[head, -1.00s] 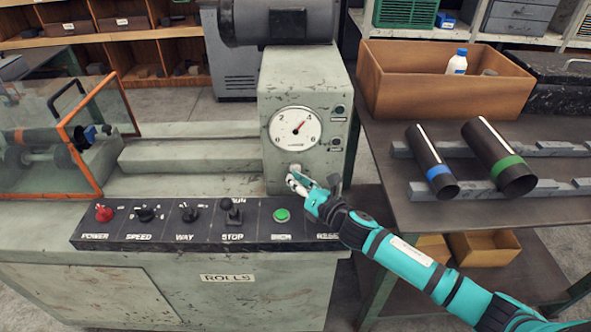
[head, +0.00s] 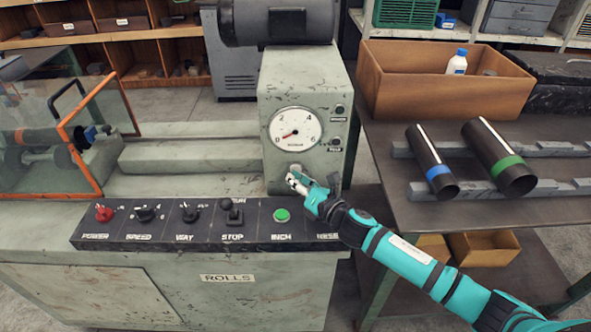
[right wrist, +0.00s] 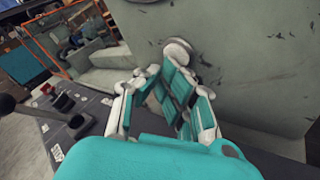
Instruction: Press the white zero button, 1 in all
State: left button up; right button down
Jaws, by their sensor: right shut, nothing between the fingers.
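The white zero button (head: 295,168) is on the front of the grey-green machine housing, below the round dial (head: 295,129). In the right wrist view it is a pale round knob (right wrist: 178,48) just beyond my fingertips. My right gripper (head: 292,179) is shut and empty, with its tips at the button's lower edge. They look touching or very close; I cannot tell which. The fingers cover part of the button. It also shows in the right wrist view (right wrist: 163,72). The dial's needle points to the lower left, near 0. My left gripper is not in view.
A black control panel (head: 160,233) with knobs, a lever and a green button (head: 282,215) lies below my right gripper. A bench at right holds two dark pipes on grey rails and a wooden box (head: 400,95). An orange-framed guard (head: 85,180) stands at left.

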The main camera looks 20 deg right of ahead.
jog(key=shift+s+a, duration=0.2)
jog(key=shift+s, duration=0.55)
jog(key=shift+s+a+p, duration=0.2)
jog(key=shift+s+a, duration=0.05)
jog(key=shift+s, duration=0.55)
jog(key=shift+s+a+p, duration=0.15)
jog(key=shift+s+a, duration=0.05)
jog(key=shift+s, duration=0.6)
jog(key=shift+s+a+p, duration=0.2)
jog(key=shift+s+a, duration=0.05)
jog(key=shift+s, duration=0.55)
